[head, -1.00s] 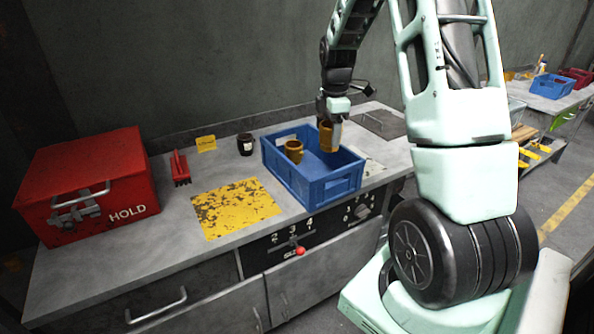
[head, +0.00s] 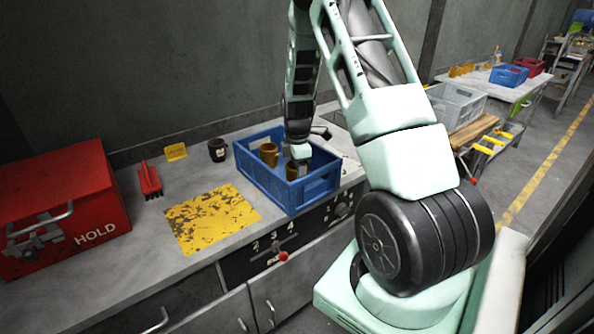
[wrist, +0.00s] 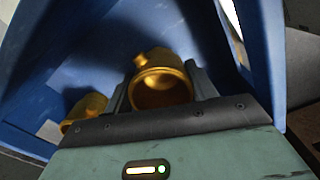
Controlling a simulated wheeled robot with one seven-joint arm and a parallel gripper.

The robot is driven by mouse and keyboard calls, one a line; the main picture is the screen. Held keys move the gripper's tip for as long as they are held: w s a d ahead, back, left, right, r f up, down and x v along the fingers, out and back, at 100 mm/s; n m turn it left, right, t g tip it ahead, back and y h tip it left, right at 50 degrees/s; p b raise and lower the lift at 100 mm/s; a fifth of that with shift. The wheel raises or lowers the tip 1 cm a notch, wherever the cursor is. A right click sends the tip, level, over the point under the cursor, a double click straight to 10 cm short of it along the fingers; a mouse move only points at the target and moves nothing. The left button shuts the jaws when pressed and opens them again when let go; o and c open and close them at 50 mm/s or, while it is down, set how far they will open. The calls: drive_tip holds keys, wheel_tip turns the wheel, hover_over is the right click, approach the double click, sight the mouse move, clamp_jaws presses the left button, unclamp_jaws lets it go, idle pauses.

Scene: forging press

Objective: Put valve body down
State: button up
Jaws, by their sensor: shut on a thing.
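A brass-coloured valve body (head: 292,171) is between the fingers of my gripper (head: 299,165), low inside the blue crate (head: 316,190). In the wrist view the held valve body (wrist: 160,80) shows its round open end and a small stub, with a dark finger on each side; my gripper (wrist: 162,92) is shut on it. Whether it touches the crate floor I cannot tell. A second valve body (head: 268,154) stands in the crate to the left of it; it also shows in the wrist view (wrist: 84,112).
On the grey bench are a dark cup (head: 217,150), a yellow card (head: 176,152), a red brush (head: 149,180) and a worn yellow mat (head: 212,218). A red box marked HOLD (head: 60,215) stands at left. A red-knobbed lever (head: 283,257) is on the bench front.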

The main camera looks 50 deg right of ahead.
drive_tip(key=shift+f, duration=0.35)
drive_tip(key=shift+f, duration=0.15)
drive_tip(key=o, duration=1.4)
drive_tip(key=shift+c, duration=0.2)
